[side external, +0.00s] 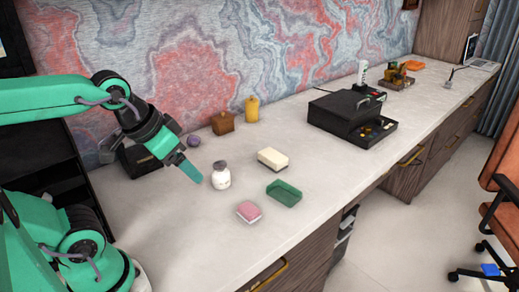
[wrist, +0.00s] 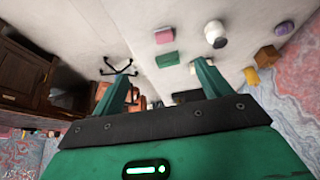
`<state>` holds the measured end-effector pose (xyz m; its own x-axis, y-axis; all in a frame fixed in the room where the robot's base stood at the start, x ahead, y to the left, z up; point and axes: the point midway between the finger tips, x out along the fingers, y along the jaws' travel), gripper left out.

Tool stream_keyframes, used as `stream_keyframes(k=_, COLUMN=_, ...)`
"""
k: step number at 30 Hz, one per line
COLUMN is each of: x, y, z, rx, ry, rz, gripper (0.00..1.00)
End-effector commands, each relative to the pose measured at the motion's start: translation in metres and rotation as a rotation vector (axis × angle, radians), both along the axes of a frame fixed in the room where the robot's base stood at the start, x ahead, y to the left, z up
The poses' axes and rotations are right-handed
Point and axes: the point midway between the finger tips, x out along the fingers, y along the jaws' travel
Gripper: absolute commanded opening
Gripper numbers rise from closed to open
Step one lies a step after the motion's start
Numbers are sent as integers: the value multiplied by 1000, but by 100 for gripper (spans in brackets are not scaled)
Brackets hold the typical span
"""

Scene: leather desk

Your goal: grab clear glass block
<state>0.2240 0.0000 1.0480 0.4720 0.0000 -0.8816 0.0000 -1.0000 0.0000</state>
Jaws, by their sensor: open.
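No plainly clear glass block can be picked out. The green piece (side external: 284,193) on the desk looks partly see-through, like a shallow dish or block; it also shows in the wrist view (wrist: 168,59). My gripper (side external: 192,172) is open and empty, above the desk at left, close to the white jar (side external: 221,176) in the picture. The green piece is to its right, apart from it. In the wrist view the fingers (wrist: 160,78) are spread, with the green piece beyond the gap between them.
A pink block (side external: 249,211) and a cream block (side external: 272,159) lie around the green piece. A brown box (side external: 222,123), yellow bottle (side external: 252,109) and purple ball (side external: 194,141) stand near the wall. A black box (side external: 345,112) is farther right. The front desk surface is mostly clear.

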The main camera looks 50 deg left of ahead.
Motion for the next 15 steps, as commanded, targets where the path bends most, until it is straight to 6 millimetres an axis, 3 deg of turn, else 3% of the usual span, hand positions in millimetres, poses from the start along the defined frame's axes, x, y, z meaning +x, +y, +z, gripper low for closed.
stream_keyframes(k=1, x=0, y=0, z=0, rx=0, ry=0, rz=0, gripper=87)
stream_keyframes(k=3, x=0, y=0, z=0, rx=0, ry=0, rz=0, gripper=100)
stream_keyframes(k=15, x=5, y=0, z=2, rx=-1, ry=9, rz=2, gripper=100)
